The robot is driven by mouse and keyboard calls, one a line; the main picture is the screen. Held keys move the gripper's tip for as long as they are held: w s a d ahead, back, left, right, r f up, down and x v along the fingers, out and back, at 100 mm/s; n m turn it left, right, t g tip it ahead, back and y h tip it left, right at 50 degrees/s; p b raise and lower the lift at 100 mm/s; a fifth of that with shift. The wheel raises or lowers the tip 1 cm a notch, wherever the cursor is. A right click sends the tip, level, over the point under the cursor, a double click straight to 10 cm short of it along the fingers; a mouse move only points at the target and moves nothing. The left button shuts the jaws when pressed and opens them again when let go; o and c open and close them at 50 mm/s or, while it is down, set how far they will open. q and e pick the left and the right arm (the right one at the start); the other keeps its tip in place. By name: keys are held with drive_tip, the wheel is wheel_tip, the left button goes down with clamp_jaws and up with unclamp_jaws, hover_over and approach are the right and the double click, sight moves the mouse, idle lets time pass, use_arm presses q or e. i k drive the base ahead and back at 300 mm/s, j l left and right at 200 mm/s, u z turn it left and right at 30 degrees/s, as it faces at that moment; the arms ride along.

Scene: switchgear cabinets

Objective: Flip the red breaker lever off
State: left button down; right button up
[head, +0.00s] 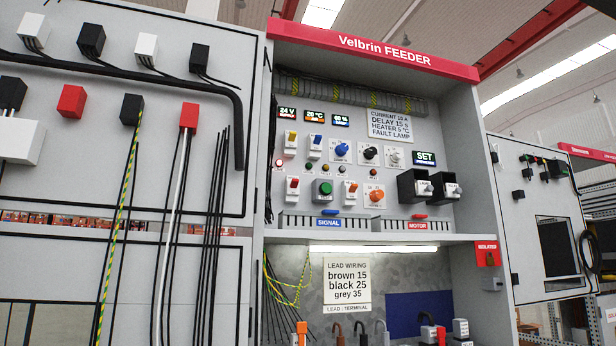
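A small white breaker with a red lever (293,184) sits on the cabinet panel, in the lower left of the control rows, left of the green round button (325,188). The lever's position is too small to tell for sure. Similar breakers have a yellow lever (291,138), a blue lever (315,143) and an orange lever (352,188). A separate flat red handle (419,216) sits above the MOTOR label. Neither of my grippers shows in the head view.
The Velbrin FEEDER cabinet (385,52) is open-fronted. A lit shelf (374,248) lies below the panel, with hanging wires at its left. A red ISOLATED box (487,253) is on the right wall. An open door (545,215) stands at right. Nothing blocks the control panel.

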sight(295, 182)
drive_tip(key=i+l+z, duration=0.5)
drive_tip(key=i+l, duration=0.2)
drive_tip(key=i, duration=0.1)
